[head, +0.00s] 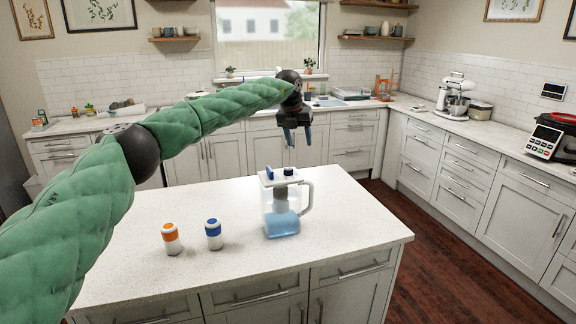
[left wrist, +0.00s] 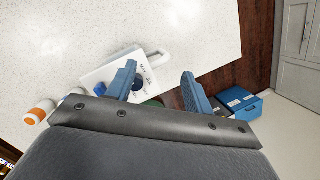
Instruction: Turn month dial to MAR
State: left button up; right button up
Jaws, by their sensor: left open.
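A clear pitcher (head: 282,221) with blue liquid stands upright on the white island top. Its white lid (head: 267,181) carries a small dark blue knob (head: 289,171), which looks like the month dial, and a blue piece beside it. My right gripper is out of view.
A white bottle with an orange cap (head: 171,239) and one with a blue cap (head: 213,234) stand left of the pitcher. The island top (head: 345,220) is clear to the right. A blue box (left wrist: 243,107) sits low beyond the island edge.

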aim_at(288, 169)
pick_arm(q)
jog(key=s+a+g+y, duration=0.1)
jog(key=s, duration=0.1)
jog(key=s+a+g+y, duration=0.1)
jog(key=s+a, duration=0.1)
jog(key=shift+a+f+n, duration=0.2)
jog(key=shift+a+n, duration=0.05)
jog(key=shift+n, duration=0.15)
jog(key=shift+w+f, duration=0.15)
jog(key=shift+f, duration=0.3)
jog(key=shift+f+p, duration=1.7)
jog(key=shift+f, duration=1.75)
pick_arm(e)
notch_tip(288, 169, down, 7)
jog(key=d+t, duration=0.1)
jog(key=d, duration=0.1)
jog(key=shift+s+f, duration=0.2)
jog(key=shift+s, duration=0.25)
pick_arm(q)
jog(key=c, duration=1)
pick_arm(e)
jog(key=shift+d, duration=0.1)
